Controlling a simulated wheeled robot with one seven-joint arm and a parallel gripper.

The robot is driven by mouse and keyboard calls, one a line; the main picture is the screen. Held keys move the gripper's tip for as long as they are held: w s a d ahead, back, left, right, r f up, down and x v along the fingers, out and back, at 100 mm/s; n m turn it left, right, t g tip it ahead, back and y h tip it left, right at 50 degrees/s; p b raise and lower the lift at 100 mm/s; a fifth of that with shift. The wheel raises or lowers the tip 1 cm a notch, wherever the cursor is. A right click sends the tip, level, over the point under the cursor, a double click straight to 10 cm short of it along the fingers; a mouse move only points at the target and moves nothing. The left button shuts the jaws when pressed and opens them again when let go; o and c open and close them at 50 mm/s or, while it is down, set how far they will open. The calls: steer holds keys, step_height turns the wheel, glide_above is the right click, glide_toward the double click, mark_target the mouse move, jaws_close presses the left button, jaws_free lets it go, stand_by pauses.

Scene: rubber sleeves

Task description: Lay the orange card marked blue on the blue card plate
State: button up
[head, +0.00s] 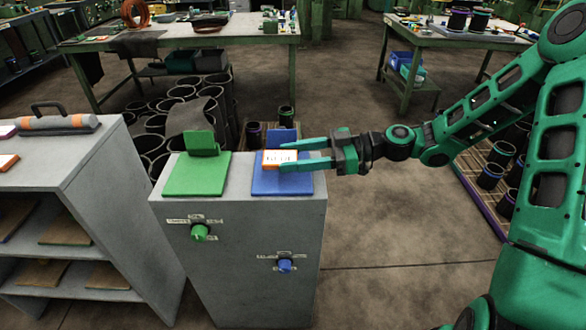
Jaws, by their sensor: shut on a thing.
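The orange card (270,165) has a white face with dark marking too small to read. My gripper (283,156) reaches in from the right with its green fingers shut on the card. The card is over the blue card plate (298,183), in front of its upright blue back piece. Whether the card touches the plate or hangs just above it, I cannot tell. The fingers hide part of the card and of the plate.
A green card plate (195,178) sits left on the same grey cabinet (240,225), which has green and blue knobs in front. A grey shelf unit (75,160) stands at left, with another orange-edged card (8,161) on top. Black sleeves stand behind.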

mark_target(293, 175)
steer(key=shift+f, duration=2)
steer(key=shift+f, duration=0.15)
steer(key=o, duration=1.1)
steer(key=shift+c, duration=0.2)
